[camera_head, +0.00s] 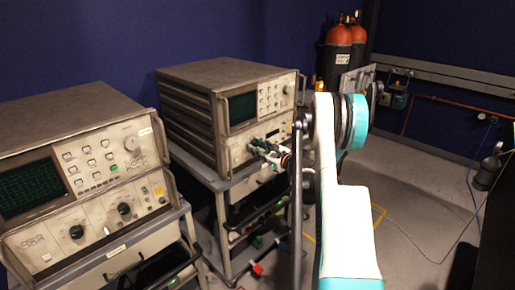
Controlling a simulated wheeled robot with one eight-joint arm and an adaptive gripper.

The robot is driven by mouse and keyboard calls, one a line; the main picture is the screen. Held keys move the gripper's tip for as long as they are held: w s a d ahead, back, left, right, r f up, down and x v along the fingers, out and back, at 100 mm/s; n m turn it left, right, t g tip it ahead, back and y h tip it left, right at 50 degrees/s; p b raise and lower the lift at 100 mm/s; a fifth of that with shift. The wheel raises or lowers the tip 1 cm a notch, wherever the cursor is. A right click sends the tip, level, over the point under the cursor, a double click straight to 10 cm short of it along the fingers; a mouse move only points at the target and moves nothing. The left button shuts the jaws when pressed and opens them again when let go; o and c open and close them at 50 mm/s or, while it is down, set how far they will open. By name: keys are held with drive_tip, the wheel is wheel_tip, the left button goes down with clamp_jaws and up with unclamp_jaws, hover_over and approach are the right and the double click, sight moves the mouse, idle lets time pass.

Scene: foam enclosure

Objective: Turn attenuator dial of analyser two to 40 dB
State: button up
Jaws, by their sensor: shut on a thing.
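Two grey analysers stand on carts. On the far analyser (228,95), at the middle, my gripper (258,147) is against the lower front panel. It is shut on a dial there; the fingers hide most of the dial, and its setting cannot be read. The near analyser (80,180) is at the left, with a dark green screen and black dials (124,209) on its lower panel, clear of my gripper. I cannot read which analyser is number two.
My arm fills the middle right foreground. The far cart (222,187) has a lower shelf with coloured items. Orange-topped gas cylinders (337,36) stand at the back. A thin cable (425,257) lies on the floor at the right, which is otherwise mostly open.

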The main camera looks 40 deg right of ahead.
drive_tip(key=o, duration=1.1)
drive_tip(key=shift+c, duration=0.2)
drive_tip(key=s, duration=1.2)
drive_tip(key=shift+d, duration=0.45)
drive_tip(key=shift+w, duration=0.1)
